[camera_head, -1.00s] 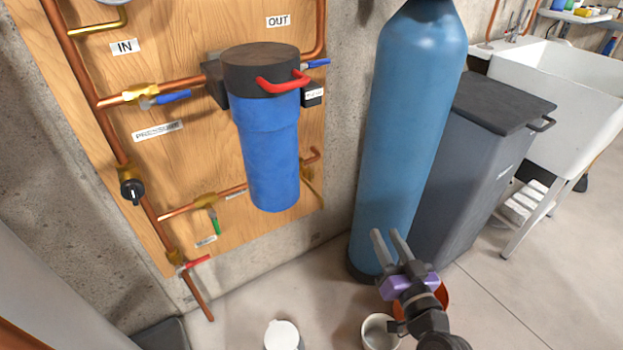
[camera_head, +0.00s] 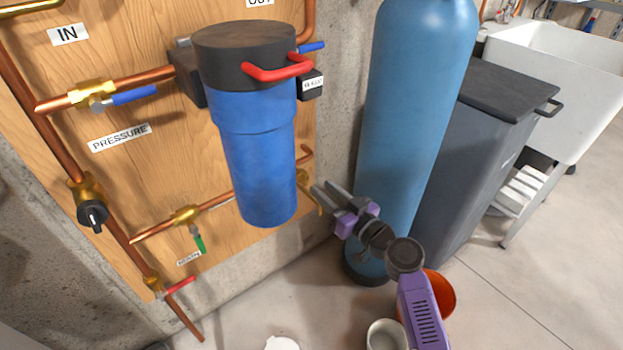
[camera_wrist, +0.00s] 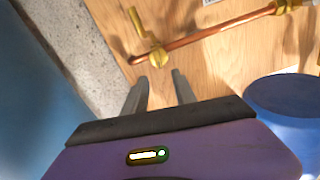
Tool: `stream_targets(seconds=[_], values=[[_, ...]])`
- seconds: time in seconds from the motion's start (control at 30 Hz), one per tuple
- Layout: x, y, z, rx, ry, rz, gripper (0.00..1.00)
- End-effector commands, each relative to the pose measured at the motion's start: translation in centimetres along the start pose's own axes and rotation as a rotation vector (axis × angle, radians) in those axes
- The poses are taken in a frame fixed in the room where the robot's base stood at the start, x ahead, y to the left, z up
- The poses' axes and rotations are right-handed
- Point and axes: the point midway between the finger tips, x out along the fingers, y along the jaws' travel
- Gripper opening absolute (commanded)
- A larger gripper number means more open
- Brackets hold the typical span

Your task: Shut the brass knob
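The brass knob, a brass valve with a long brass handle (camera_head: 308,195), is low on the wooden board, just right of the blue filter housing and partly hidden by it and my gripper. In the wrist view its handle (camera_wrist: 140,24) sticks out at a steep angle to the copper pipe, with the brass body (camera_wrist: 157,57) below. My gripper (camera_head: 323,188) points at it from the right. In the wrist view my gripper's fingers (camera_wrist: 160,85) are apart with nothing between them. The valve body lies just beyond the fingertips, with no contact visible.
The blue filter housing (camera_head: 258,165) with a red handle is close left of my gripper. A tall blue tank (camera_head: 415,110) stands close on the right. Other valves have blue, green, red and black handles. A white bucket (camera_head: 385,338) and an orange bucket (camera_head: 440,292) stand on the floor.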

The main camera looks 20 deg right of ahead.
Motion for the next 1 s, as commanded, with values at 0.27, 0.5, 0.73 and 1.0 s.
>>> stream_targets(seconds=[0.27, 0.5, 0.73, 1.0], values=[[4.2, 0.0, 0.0, 0.0, 0.001, -0.001, 0.33], [5.6, 0.0, 0.1, 0.0, -0.001, 0.0, 0.33], [5.6, 0.0, 0.0, 0.0, 0.0, 0.001, 0.33], [5.6, 0.0, 0.0, 0.001, 0.0, 0.001, 0.0]])
